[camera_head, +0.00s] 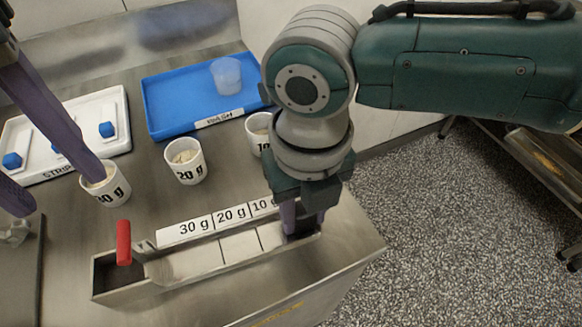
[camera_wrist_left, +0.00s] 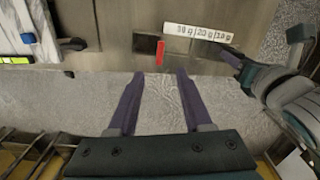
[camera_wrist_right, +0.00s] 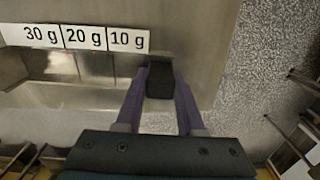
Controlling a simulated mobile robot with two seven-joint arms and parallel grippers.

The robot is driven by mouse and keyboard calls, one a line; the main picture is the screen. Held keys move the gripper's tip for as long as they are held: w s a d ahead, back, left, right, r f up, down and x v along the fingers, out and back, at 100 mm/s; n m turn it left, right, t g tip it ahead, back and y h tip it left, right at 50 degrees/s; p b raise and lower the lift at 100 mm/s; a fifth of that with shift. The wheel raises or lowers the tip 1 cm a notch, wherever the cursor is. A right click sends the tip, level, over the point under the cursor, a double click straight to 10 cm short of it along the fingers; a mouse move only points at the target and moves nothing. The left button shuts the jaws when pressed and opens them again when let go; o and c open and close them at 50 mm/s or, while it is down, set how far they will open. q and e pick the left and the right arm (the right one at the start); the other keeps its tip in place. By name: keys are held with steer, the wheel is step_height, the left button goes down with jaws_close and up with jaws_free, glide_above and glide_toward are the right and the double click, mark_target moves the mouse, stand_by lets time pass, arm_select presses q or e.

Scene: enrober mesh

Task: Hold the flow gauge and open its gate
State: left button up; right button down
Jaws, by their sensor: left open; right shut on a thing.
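The flow gauge is a long metal trough (camera_head: 196,262) along the front of the steel bench, with compartments and a label strip reading 30 g, 20 g, 10 g. Its red gate handle (camera_head: 124,243) stands upright near the left end. My right gripper (camera_head: 303,228) is shut on the gauge's right end; the right wrist view shows a dark grip block (camera_wrist_right: 160,82) between its fingers. My left gripper (camera_head: 62,192) is open and empty at the left, apart from the red handle. In the left wrist view the red handle (camera_wrist_left: 160,53) shows beyond its fingertips.
Three white cups stand behind the gauge: the 30 g cup (camera_head: 108,188), the 20 g cup (camera_head: 185,162) and the 10 g cup (camera_head: 257,133). A blue WASH tray (camera_head: 172,112) holds a clear cup (camera_head: 226,76). A white STRIP tray (camera_head: 88,108) lies left. Speckled floor is right.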

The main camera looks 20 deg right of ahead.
arm_select(q)
steer(key=shift+c, duration=0.2)
steer(key=c, duration=0.4)
steer(key=shift+d+r+n, duration=0.1)
steer(key=shift+d+n, duration=0.1)
steer(key=shift+n, duration=0.2)
steer(key=c, duration=0.3)
steer(key=d+r+n, duration=0.1)
steer(key=n, duration=0.3)
steer(key=d+r+n, duration=0.1)
steer(key=d+n, duration=0.1)
steer(key=n, duration=0.2)
steer(key=d+n+y, duration=0.1)
steer(key=d+n, duration=0.1)
steer(key=n, duration=0.1)
steer(key=shift+w+d+r+n, duration=0.1)
steer(key=shift+w+r+n, duration=0.05)
steer(key=shift+r+n, duration=0.25)
jaws_close()
steer(key=n, duration=0.1)
steer(key=d+n, duration=0.1)
steer(key=n, duration=0.1)
steer(key=shift+r+y, duration=0.3)
steer(key=shift+r, duration=0.05)
